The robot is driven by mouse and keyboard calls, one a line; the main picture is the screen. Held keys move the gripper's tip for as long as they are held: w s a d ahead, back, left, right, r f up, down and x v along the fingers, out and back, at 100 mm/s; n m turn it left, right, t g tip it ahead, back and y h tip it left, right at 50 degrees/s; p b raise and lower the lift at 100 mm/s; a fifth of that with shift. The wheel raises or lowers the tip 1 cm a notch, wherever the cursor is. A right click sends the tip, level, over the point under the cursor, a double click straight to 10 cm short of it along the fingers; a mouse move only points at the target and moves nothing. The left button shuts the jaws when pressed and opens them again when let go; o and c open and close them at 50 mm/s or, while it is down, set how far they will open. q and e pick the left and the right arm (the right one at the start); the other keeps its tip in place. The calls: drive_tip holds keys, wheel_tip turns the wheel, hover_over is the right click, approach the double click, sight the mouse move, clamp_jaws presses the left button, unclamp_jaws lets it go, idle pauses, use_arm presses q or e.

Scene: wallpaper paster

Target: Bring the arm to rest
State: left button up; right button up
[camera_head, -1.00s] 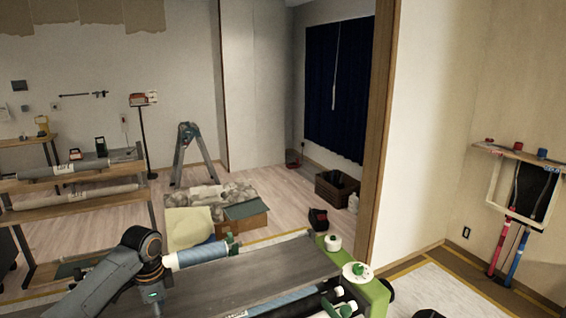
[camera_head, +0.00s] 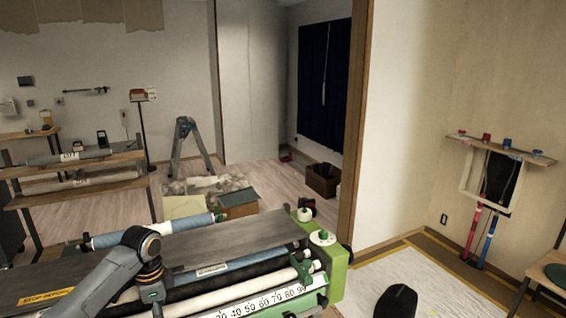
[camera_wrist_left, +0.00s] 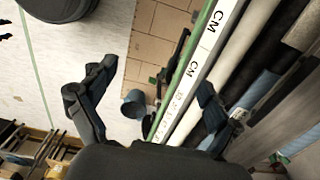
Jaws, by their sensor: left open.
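My left arm (camera_head: 115,272) comes in from the lower left in the head view and bends over the pasting machine's rollers. Its far end drops out of the bottom of that view. In the left wrist view my left gripper (camera_wrist_left: 155,80) has its two dark fingers spread wide, with nothing held between them. The machine's white ruler strip (camera_wrist_left: 206,40), marked CM, passes diagonally behind the right finger. My right gripper cannot be made out in either view.
The pasting machine has a grey top (camera_head: 215,243) and a green end plate (camera_head: 336,268). A dark rounded shape (camera_head: 397,302) is at the bottom edge; I cannot tell what it is. A stepladder (camera_head: 190,145) and cardboard box (camera_head: 238,206) stand behind. White floor sheeting (camera_head: 425,285) lies at right.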

use_arm(q)
drive_tip(key=s+d+f+n+b, duration=0.15)
drive_tip(key=s+f, duration=0.35)
drive_tip(key=f, duration=0.8)
drive_tip(key=s+f+n+t, duration=0.1)
drive_tip(key=s+f+n, duration=0.25)
drive_tip(key=f, duration=0.85)
drive_tip(key=s+f+n+b, duration=0.15)
drive_tip(key=s+f, duration=0.35)
drive_tip(key=f, duration=0.8)
drive_tip(key=s+d+f+n, duration=0.1)
drive_tip(key=s+f, duration=0.5)
drive_tip(key=s, duration=0.7)
drive_tip(key=s+d+f+n+b, duration=0.1)
drive_tip(key=s+f, duration=0.5)
drive_tip(key=s, duration=0.7)
drive_tip(key=s+d+f+n+b, duration=0.1)
drive_tip(key=s+f, duration=0.5)
drive_tip(key=s, duration=0.7)
drive_tip(key=shift+d+f+n, duration=0.25)
drive_tip(key=shift+d+n, duration=0.2)
drive_tip(key=shift+d, duration=0.45)
use_arm(e)
drive_tip(key=f, duration=0.2)
drive_tip(key=w+f, duration=0.1)
drive_tip(key=f, duration=0.2)
drive_tip(key=shift+w+d, duration=0.1)
drive_tip(key=shift+w, duration=0.05)
drive_tip(key=shift+d, duration=0.1)
